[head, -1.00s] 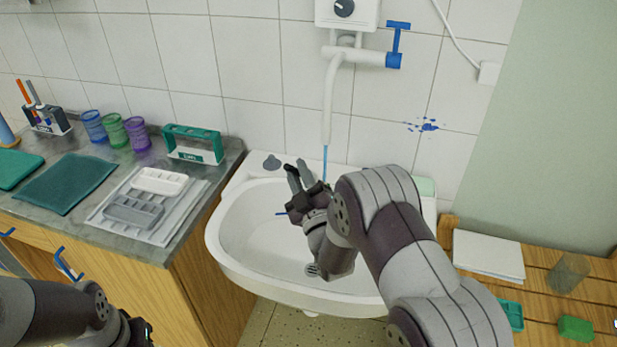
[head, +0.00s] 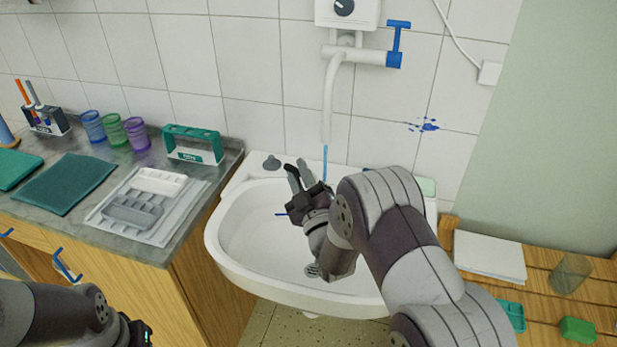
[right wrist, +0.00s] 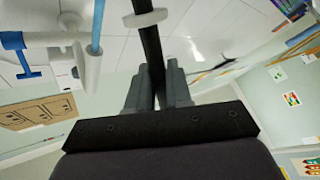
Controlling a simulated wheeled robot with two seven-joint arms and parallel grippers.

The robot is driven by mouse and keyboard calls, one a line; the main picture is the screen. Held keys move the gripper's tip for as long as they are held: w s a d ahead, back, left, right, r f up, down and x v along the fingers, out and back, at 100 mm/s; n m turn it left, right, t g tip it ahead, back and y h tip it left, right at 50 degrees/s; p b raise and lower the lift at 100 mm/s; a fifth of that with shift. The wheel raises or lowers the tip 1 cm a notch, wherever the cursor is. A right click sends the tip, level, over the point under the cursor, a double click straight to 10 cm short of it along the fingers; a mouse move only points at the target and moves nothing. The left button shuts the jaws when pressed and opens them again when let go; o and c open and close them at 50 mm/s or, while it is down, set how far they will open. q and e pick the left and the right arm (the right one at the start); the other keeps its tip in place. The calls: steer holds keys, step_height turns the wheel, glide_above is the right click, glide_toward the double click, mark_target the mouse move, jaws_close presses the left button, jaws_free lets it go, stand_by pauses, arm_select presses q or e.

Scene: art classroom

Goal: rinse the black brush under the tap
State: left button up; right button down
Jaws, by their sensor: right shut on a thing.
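My right gripper (head: 298,174) is over the white sink (head: 222,252), just left of the blue water stream (head: 325,163). The stream falls from the white tap spout (head: 328,100); the tap's blue handle (head: 398,42) is at upper right. In the right wrist view the gripper (right wrist: 158,78) is shut on the black brush (right wrist: 151,43), a black shaft between its fingers. The stream (right wrist: 98,28) passes beside the shaft, apart from it in that view. The brush's bristles cannot be made out. My left gripper (head: 137,333) is partly visible at the bottom left; its fingers are unclear.
A counter on the left holds purple, green and blue cups (head: 137,133), a teal holder (head: 194,145), grey and white trays (head: 134,211) and teal mats. A wooden slatted bench (head: 545,300) on the right holds white paper (head: 488,256), a glass (head: 570,273) and a green block (head: 577,329).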

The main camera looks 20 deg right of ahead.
steer(key=shift+s, duration=0.1)
steer(key=s+a, duration=0.3)
steer(key=a, duration=0.3)
steer(key=shift+a, duration=0.15)
stand_by(0.3)
steer(key=shift+r, duration=0.1)
stand_by(0.8)
steer(key=s+a+r+p, duration=0.2)
steer(key=a+r, duration=0.2)
steer(key=a, duration=0.1)
steer(key=shift+s+a, duration=0.25)
steer(key=shift+f, duration=0.1)
stand_by(0.4)
